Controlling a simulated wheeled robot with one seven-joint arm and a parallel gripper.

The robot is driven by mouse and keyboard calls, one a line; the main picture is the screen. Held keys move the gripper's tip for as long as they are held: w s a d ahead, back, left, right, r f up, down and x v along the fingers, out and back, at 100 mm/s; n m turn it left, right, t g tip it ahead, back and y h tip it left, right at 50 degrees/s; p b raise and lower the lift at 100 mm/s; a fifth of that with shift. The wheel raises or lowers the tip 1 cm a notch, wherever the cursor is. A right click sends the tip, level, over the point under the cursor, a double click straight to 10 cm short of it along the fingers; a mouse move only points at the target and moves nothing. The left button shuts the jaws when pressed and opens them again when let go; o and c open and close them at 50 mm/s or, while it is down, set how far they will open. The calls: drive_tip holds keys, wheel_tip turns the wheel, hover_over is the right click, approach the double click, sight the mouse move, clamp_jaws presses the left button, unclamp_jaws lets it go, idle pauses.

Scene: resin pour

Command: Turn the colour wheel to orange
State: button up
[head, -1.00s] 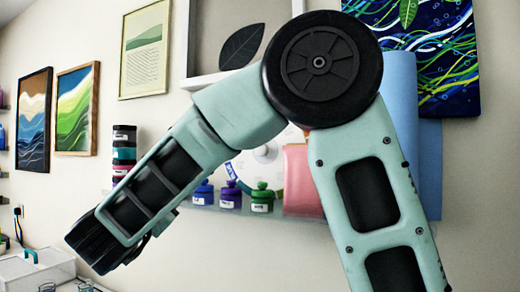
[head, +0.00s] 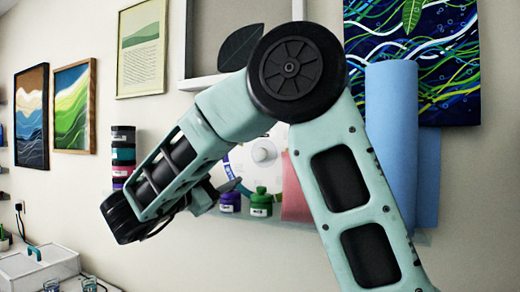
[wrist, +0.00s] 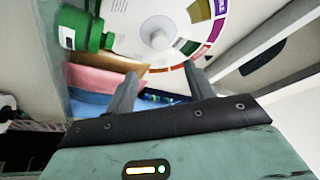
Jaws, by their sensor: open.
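The colour wheel (head: 262,152) is a white disc with a pale central hub, partly hidden behind my arm in the head view. In the wrist view the wheel (wrist: 135,40) shows coloured patches along its rim, and its hub knob (wrist: 158,35) faces me. My gripper (wrist: 162,80) is open, its two fingers apart and pointing toward the lower rim of the wheel. Nothing shows between the fingers. I cannot tell which colour is selected.
A green bottle (head: 262,202) and a purple bottle (head: 230,201) stand below the wheel. Stacked jars (head: 123,155) stand left. A pink sheet (head: 296,195) and blue roll (head: 392,150) are right.

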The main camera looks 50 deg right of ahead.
sight(259, 154)
drive_tip(key=p+x, duration=0.5)
drive_tip(key=x, duration=0.7)
drive_tip(key=shift+r+p, duration=0.2)
drive_tip(key=shift+p, duration=0.15)
drive_tip(key=shift+d, duration=0.6)
drive_tip(key=c, duration=1.2)
clamp_jaws()
